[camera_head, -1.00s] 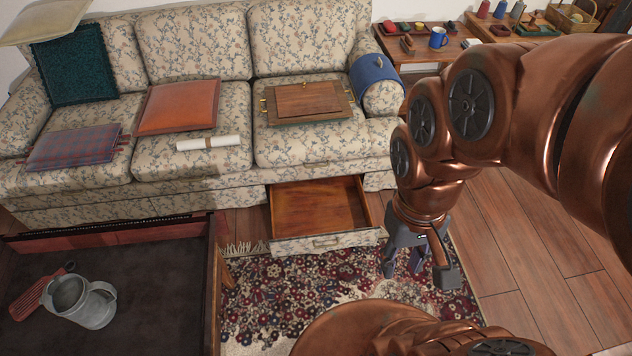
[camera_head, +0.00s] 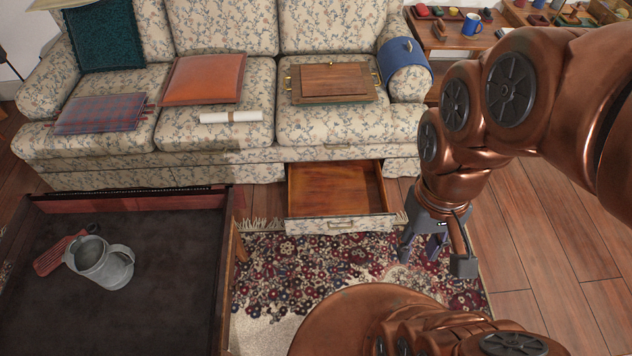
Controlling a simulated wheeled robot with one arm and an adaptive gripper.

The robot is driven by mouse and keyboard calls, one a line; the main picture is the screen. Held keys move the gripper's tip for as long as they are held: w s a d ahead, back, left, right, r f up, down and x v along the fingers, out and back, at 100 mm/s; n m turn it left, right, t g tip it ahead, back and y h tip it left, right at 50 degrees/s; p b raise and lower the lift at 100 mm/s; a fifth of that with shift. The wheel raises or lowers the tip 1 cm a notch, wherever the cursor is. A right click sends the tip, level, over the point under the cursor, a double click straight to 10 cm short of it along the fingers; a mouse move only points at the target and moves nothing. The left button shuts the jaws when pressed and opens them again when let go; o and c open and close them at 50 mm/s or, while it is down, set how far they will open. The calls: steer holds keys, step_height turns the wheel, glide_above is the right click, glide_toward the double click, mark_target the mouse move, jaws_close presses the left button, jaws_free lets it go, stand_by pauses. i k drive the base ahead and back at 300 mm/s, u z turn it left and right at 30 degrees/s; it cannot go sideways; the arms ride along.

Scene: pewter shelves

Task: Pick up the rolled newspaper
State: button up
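The rolled newspaper (camera_head: 231,117) is a pale, slim roll with a tan band round its middle. It lies crosswise on the front of the sofa's middle seat cushion, in front of the orange cushion. My gripper (camera_head: 422,252) hangs pointing down above the patterned rug, right of the open sofa drawer. It is well to the right of the newspaper, nearer to me, and apart from it. Its fingers are small and partly hidden, and I see nothing held between them.
The open drawer (camera_head: 337,190) juts from the sofa base. A dark-topped table (camera_head: 150,300) with a metal jug (camera_head: 103,264) fills the lower left. A wooden framed board (camera_head: 333,82) and blue armrest cover (camera_head: 405,68) lie at the sofa's right. Wooden floor (camera_head: 545,250) is clear at right.

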mark_target(234, 117)
steer(key=u, duration=0.15)
steer(key=i, duration=0.5)
steer(key=u, duration=0.8)
steer(key=i, duration=0.75)
steer(key=u, duration=0.6)
